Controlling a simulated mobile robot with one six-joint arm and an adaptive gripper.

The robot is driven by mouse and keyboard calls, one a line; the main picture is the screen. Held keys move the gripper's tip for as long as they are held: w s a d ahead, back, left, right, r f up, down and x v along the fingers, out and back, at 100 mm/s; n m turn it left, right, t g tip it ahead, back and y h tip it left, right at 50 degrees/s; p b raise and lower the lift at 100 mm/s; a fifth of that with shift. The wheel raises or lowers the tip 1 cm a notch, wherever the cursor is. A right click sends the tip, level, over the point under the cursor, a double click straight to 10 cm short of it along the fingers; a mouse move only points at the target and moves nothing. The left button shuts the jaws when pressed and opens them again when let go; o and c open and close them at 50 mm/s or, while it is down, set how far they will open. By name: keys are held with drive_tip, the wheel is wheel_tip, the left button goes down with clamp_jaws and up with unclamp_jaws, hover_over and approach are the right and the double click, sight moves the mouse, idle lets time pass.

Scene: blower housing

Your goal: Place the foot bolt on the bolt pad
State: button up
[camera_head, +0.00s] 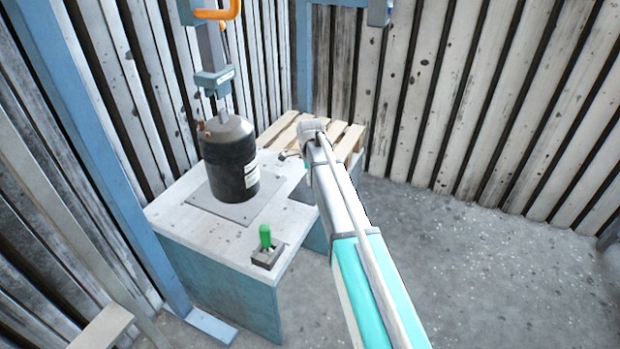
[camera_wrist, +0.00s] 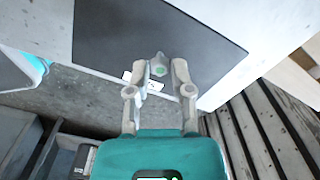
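A dark patch (camera_head: 303,192) shows on the table's right side in the head view, partly hidden by my arm. My gripper is mostly hidden behind the arm there. The gap between bolt and plate cannot be judged.
A black canister (camera_head: 229,160) stands on a grey plate on the table (camera_head: 180,215), below a blue-grey vertical fixture (camera_head: 212,80). A green-handled block (camera_head: 266,250) sits at the table's front corner. A wooden pallet (camera_head: 345,140) lies behind. Floor at right is clear.

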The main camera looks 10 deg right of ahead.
drive_tip(key=shift+o, duration=1.2)
drive_tip(key=shift+r, duration=0.25)
wheel_tip(320, 180, up, 12)
drive_tip(key=p, duration=1.2)
drive_tip(key=shift+s+f, duration=0.1)
drive_tip(key=s+n, duration=1.9)
drive_tip(key=s, duration=1)
drive_tip(key=shift+d, duration=0.1)
